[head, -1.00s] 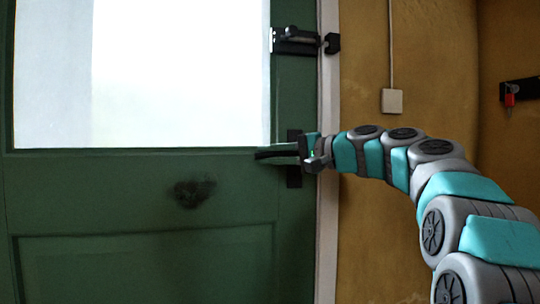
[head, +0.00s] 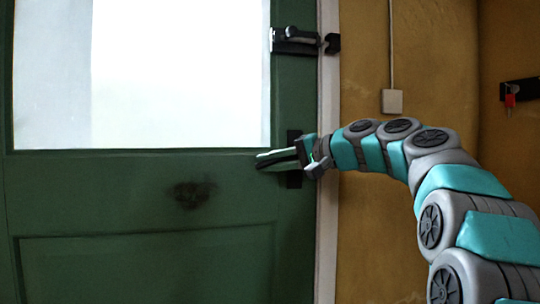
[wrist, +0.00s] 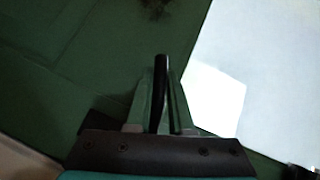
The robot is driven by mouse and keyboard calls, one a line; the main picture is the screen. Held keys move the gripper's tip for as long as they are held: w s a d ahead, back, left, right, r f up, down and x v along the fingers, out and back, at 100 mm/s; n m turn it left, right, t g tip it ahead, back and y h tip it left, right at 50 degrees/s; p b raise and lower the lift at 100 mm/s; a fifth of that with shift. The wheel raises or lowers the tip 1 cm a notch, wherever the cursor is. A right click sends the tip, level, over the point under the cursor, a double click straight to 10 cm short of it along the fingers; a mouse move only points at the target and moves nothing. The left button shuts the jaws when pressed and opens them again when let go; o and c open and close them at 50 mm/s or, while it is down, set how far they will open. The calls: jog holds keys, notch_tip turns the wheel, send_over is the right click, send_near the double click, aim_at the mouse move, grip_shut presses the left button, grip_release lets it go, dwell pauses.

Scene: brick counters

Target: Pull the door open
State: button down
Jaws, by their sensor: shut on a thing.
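A green door (head: 120,195) with a bright window pane (head: 180,75) fills the left of the head view. It looks closed against the pale frame (head: 328,210). My gripper (head: 275,158) is at the door's right edge, shut on the black lever handle. In the wrist view the handle (wrist: 161,90) runs as a dark bar between the two fingers of my gripper (wrist: 162,100). The handle's dark backplate (head: 294,180) shows partly behind my gripper.
A black latch (head: 296,40) sits higher on the door, with its keeper (head: 332,43) on the frame. A switch box (head: 392,101) is on the yellow wall. A key rack with a red-tagged key (head: 510,100) hangs at right.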

aim_at(277, 177)
jog(key=shift+w+d+f+n+h, duration=0.1)
jog(key=shift+d+f+n+h, duration=0.1)
jog(key=shift+f+n+h, duration=0.55)
jog(key=shift+w+d+f+n+g+h+p, duration=0.15)
jog(key=shift+d+f+n+h, duration=0.1)
jog(key=shift+f+h, duration=0.15)
jog(key=shift+s+d+f+n+g+h+p, duration=0.1)
jog(key=shift+f+n+h, duration=0.2)
jog(key=shift+h, duration=0.15)
jog(key=shift+w+d+f+n+g+h+p, duration=0.1)
jog(key=shift+d+f+n+h+p, duration=0.1)
jog(key=shift+f+h, duration=0.2)
jog(key=s+a+m+t+h, duration=0.2)
jog(key=s+a+m+h, duration=0.1)
jog(key=s, duration=2.8)
jog(key=shift+s+a+m, duration=0.15)
jog(key=shift+s+m, duration=0.2)
jog(key=shift+m, duration=0.15)
jog(key=shift+t, duration=0.25)
